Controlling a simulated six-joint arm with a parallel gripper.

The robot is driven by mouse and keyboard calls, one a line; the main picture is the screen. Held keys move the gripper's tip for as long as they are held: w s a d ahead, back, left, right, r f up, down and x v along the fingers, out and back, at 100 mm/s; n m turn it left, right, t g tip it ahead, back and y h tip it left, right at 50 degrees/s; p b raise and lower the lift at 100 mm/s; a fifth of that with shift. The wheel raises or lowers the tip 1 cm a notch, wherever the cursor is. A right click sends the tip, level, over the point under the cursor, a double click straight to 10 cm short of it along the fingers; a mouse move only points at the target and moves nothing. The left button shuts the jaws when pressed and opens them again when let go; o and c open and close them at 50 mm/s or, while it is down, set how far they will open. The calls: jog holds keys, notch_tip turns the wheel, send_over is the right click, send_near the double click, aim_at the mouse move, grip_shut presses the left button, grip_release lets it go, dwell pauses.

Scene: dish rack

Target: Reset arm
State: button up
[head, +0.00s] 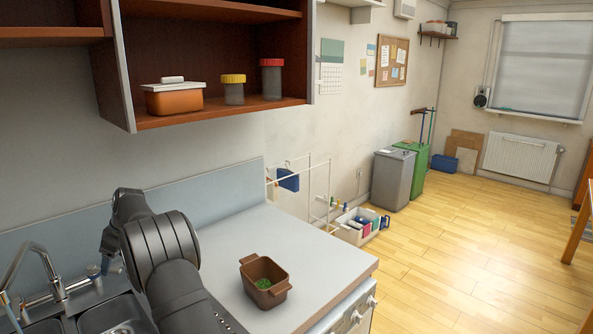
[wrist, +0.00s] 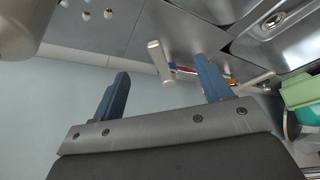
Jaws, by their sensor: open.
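My gripper (wrist: 163,88) is open in the wrist view, its two blue fingers spread apart with nothing between them. Behind the fingers are a pale surface and a metal sink area with a tap.
A brown pot (head: 265,282) with green contents stands on the counter (head: 222,265), right of my arm. The sink tap (head: 40,265) is at the left. An open shelf (head: 215,113) holding a lidded container and two jars hangs above. The counter's back right is clear.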

aim_at(111, 270)
jog(key=x, duration=0.5)
jog(key=shift+a+f, duration=0.1)
jog(key=shift+f, duration=0.2)
jog(key=shift+s+a, duration=0.1)
jog(key=shift+a, duration=0.05)
jog(key=shift+s+m+t, duration=0.3)
jog(key=shift+m+t, duration=0.1)
jog(key=shift+m, duration=0.1)
jog(key=shift+s+a+m+t, duration=0.1)
jog(key=shift+s+m+t, duration=0.4)
jog(key=shift+m, duration=0.7)
jog(key=shift+s, duration=0.1)
